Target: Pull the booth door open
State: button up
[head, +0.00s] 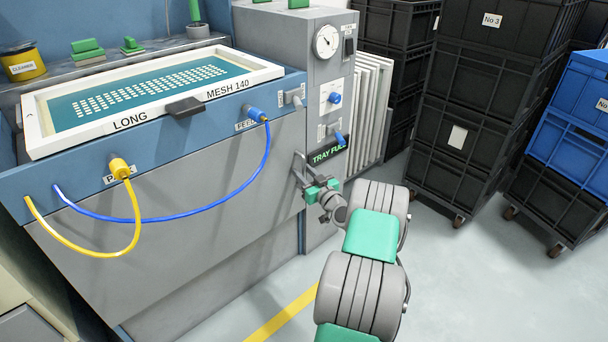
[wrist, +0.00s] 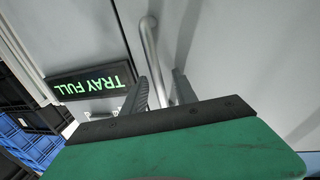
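The booth door seems to be the large grey front panel (head: 190,240) below the blue frame; it looks shut. A metal bar handle (head: 299,165) stands near the panel's right edge, and the wrist view shows it as a bent grey bar (wrist: 149,50). My gripper (head: 307,173) is at this handle in the head view, with its fingers hard to make out. In the wrist view my gripper (wrist: 162,80) has its two dark fingers apart, one on each side of the bar. Gaps show between bar and fingers; the bar's lower part is hidden behind the gripper body.
A "TRAY FULL" sign (head: 328,151) glows green just right of the handle. Blue (head: 235,190) and yellow (head: 137,220) hoses hang before the panel. Black crates (head: 465,130) stand on wheels at the right. The floor (head: 470,270) between is clear.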

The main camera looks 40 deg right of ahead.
grip_shut()
dwell(1.4)
